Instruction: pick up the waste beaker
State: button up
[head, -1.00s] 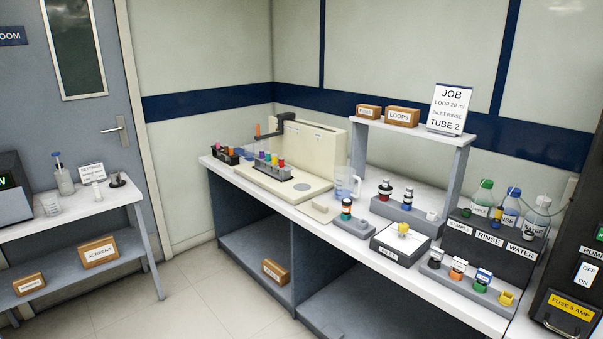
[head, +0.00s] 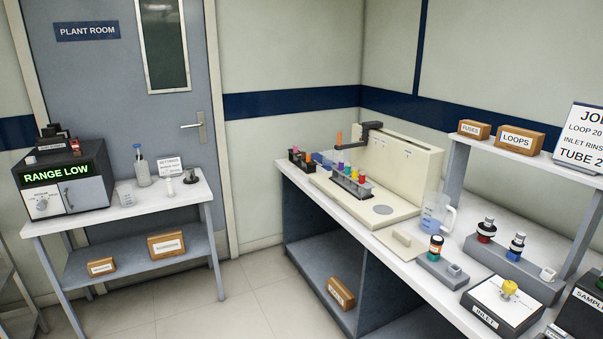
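A clear beaker with a handle and blue markings (head: 434,217) stands upright on the long white bench (head: 395,268), right of the cream sampler (head: 405,165). A smaller clear beaker (head: 126,194) stands on the small side table, next to the box reading RANGE LOW. I cannot read a waste label on either one. My gripper is not in view.
A rack of coloured tubes (head: 351,184) sits on the sampler. A grey block with a capped column (head: 436,248) stands just in front of the handled beaker. The raised shelf (head: 500,152) is to its right. The floor (head: 255,300) between the benches is clear.

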aim_at(328, 158)
jog(key=u, duration=0.45)
jog(key=i, duration=0.8)
jog(key=u, duration=0.3)
jog(key=i, duration=2.75)
jog(key=z, duration=0.25)
